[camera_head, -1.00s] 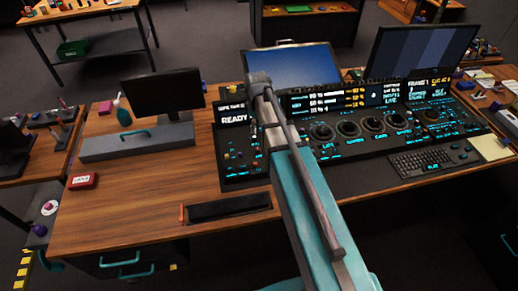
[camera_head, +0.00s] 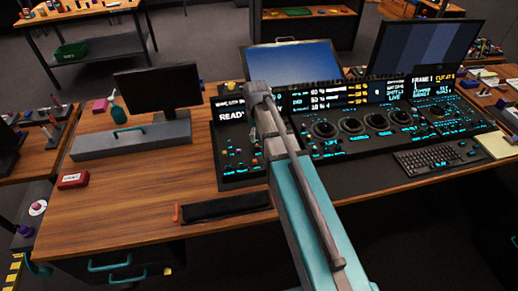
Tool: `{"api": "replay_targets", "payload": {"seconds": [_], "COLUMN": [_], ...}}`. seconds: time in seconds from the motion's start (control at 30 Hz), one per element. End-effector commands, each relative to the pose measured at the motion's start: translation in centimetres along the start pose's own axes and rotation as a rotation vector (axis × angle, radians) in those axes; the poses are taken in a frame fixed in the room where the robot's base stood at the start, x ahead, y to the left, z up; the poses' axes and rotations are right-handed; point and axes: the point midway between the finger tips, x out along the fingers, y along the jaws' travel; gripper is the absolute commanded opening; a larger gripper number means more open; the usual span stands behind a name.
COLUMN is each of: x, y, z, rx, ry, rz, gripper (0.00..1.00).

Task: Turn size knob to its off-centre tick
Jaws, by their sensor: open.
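A row of dark round knobs runs across the black control panel (camera_head: 345,160), from the left knob (camera_head: 324,129) to the right knob (camera_head: 400,117). Blue lettering sits below them, too small to read surely, so I cannot tell which is the size knob. Its pointer and ticks cannot be made out either. My arm reaches over the panel's left part, with its grey joint (camera_head: 258,89) in front of the READY display. My gripper is hidden behind the arm; I cannot make out its fingers or any contact with a knob.
A keyboard (camera_head: 436,160) lies at the panel's front right. Two monitors stand behind, one blue (camera_head: 295,62) and one striped (camera_head: 425,62). A dark monitor (camera_head: 157,93) and grey box (camera_head: 130,140) stand left.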

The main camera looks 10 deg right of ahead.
Motion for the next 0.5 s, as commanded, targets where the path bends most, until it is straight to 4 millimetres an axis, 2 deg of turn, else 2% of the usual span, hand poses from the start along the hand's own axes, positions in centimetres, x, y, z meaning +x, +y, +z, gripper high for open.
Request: {"api": "replay_targets", "payload": {"seconds": [0.03, 0.5], "x": [0.8, 4.3], "y": [0.0, -0.1], "z": [0.0, -0.1], "rx": [0.0, -0.001], "ry": [0.0, 0.0], "rz": [0.0, 0.0], "gripper": [0.66, 0.66]}}
